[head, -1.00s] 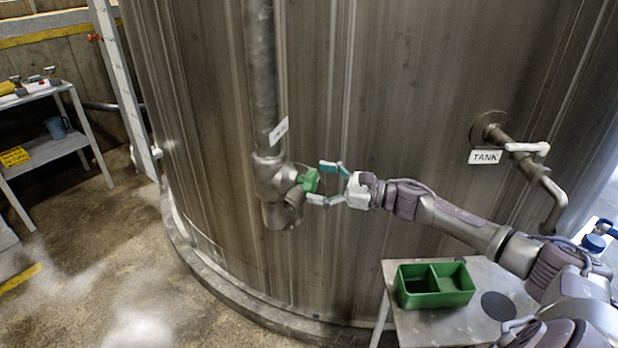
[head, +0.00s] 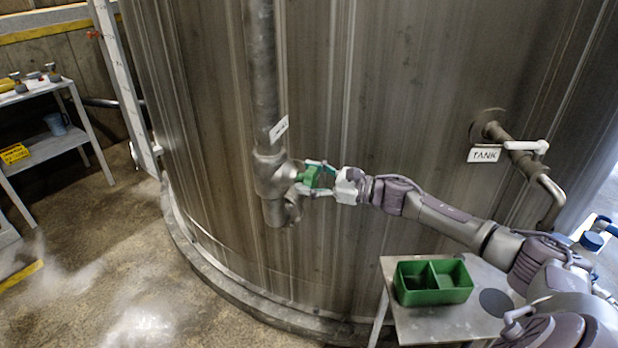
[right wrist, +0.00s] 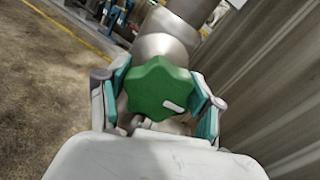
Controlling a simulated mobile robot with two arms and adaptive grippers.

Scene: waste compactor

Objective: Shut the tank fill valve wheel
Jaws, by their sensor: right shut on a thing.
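The green valve wheel (head: 311,177) sits on a grey valve body (head: 272,176) on the vertical pipe in front of the big tank. In the right wrist view the wheel (right wrist: 160,88) is a lobed green knob with a white mark at its lower right. My right gripper (head: 316,178) is around the wheel, its teal finger pads on either side. In the right wrist view my right gripper (right wrist: 163,98) is shut on the wheel, one pad at its left and one at its right. A white label (head: 279,128) hangs on the pipe above the valve. My left gripper is not seen.
A small table (head: 432,327) with a green two-part bin (head: 433,298) stands below my right arm. A pipe with a white-handled valve and a TANK sign (head: 484,155) is at the right. A shelf (head: 45,146) stands at the far left.

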